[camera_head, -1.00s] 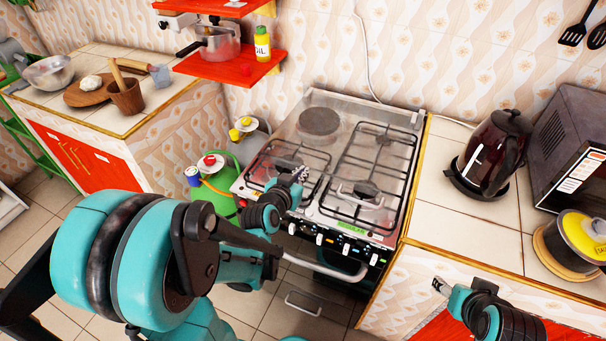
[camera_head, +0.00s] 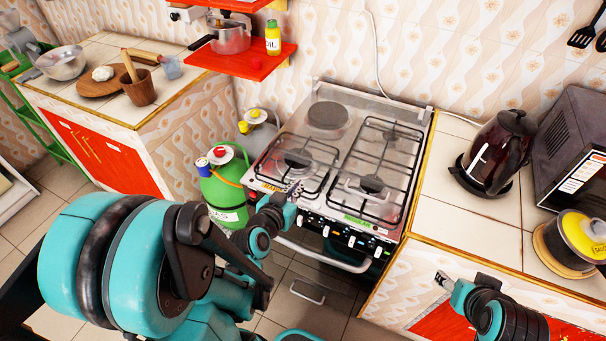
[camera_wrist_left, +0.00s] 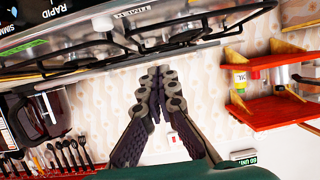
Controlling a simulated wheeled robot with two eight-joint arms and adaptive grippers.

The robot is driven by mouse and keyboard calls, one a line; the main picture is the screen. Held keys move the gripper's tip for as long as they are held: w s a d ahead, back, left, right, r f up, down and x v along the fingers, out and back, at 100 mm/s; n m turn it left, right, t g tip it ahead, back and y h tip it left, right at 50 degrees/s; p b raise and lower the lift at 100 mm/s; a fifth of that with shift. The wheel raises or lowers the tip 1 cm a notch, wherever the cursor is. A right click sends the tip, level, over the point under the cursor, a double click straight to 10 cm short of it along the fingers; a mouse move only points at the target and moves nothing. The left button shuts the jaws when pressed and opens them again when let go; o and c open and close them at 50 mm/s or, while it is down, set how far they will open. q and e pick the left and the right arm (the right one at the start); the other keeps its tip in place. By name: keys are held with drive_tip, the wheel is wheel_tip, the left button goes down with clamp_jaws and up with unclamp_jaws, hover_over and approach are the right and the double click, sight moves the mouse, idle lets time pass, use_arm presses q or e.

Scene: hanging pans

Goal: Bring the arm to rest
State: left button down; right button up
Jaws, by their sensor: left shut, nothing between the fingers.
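My left gripper (camera_head: 294,190) hangs at the front left edge of the stove (camera_head: 350,215). In the left wrist view its two dark fingers (camera_wrist_left: 154,90) meet at the tips with nothing between them. My left arm comes in from the lower left and hides part of the floor. My right gripper (camera_head: 442,279) is at the lower right, in front of the counter front; it is too small to tell whether its fingers are apart.
A steel pot (camera_head: 230,38) and an oil bottle (camera_head: 273,38) stand on the red shelf (camera_head: 255,66). A green gas cylinder (camera_head: 225,190) stands left of the stove. A kettle (camera_head: 495,150) and microwave (camera_head: 575,140) are on the right counter (camera_head: 450,215).

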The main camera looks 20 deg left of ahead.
use_arm(q)
drive_tip(key=shift+s+f, duration=0.15)
drive_tip(key=shift+s, duration=0.15)
drive_tip(key=s+d+r+g, duration=0.3)
drive_tip(key=s+d+g, duration=0.3)
drive_tip(key=s, duration=0.4)
drive_tip(key=shift+d+g, duration=0.4)
drive_tip(key=shift+d, duration=0.2)
idle(2.7)
